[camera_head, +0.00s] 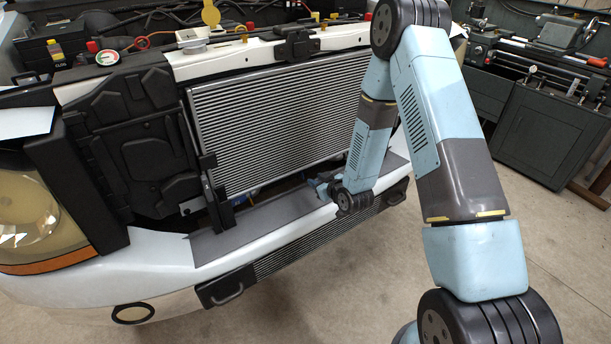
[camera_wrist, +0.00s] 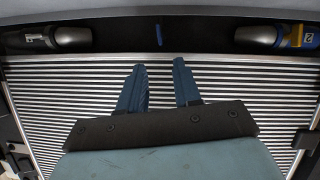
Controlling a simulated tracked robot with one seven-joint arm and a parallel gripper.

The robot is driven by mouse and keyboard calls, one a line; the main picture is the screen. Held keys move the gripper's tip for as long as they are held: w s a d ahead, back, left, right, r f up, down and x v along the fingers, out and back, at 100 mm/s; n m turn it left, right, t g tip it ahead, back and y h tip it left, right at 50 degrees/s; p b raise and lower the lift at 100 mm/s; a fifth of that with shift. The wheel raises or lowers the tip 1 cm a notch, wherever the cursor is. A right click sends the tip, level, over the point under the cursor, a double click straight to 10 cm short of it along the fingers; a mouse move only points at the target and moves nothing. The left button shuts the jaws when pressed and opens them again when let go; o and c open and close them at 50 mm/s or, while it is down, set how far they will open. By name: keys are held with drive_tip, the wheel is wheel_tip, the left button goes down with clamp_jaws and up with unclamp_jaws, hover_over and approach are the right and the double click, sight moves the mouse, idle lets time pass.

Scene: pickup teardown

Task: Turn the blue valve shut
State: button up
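In the wrist view a small upright blue bar (camera_wrist: 160,35), which looks like the blue valve's handle seen edge-on, stands against a dark strip just beyond my fingertips. My gripper (camera_wrist: 158,65) has its two blue fingers apart, with nothing between them. The bar lies beyond the gap, apart from both fingers. In the head view my gripper (camera_head: 321,186) is low in front of the radiator, above the bumper. I cannot make out the valve in the head view.
The finned radiator (camera_head: 275,120) fills the truck's open front, above the white bumper (camera_head: 130,265). In the wrist view, a silver-and-black cylindrical part (camera_wrist: 50,38) and a blue-and-yellow part (camera_wrist: 297,37) flank the dark strip. Floor (camera_head: 360,285) before the bumper is clear.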

sight(301, 174)
drive_tip(key=x, duration=1)
clamp_jaws()
drive_tip(key=shift+d, duration=0.1)
